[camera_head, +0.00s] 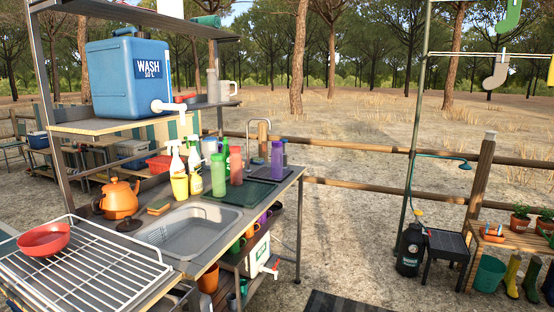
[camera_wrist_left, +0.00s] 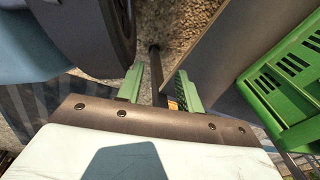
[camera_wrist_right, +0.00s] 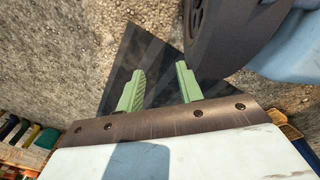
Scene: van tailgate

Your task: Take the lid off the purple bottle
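The purple bottle (camera_head: 277,161) stands upright at the back right of the sink counter, among several other bottles. Its top looks purple too; at this size I cannot tell the lid's edge from the body. Neither gripper shows in the head view. In the left wrist view my left gripper (camera_wrist_left: 160,84) is open, with nothing between its fingers, over the ground. In the right wrist view my right gripper (camera_wrist_right: 160,88) is open and empty over a dark mat. Both grippers are away from the bottle.
A green bottle (camera_head: 218,174), a reddish bottle (camera_head: 236,165) and spray bottles (camera_head: 194,166) crowd the counter left of the purple bottle. A tap (camera_head: 262,136) rises behind. The sink (camera_head: 190,228), wire rack (camera_head: 90,272) and orange kettle (camera_head: 119,199) are nearer.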

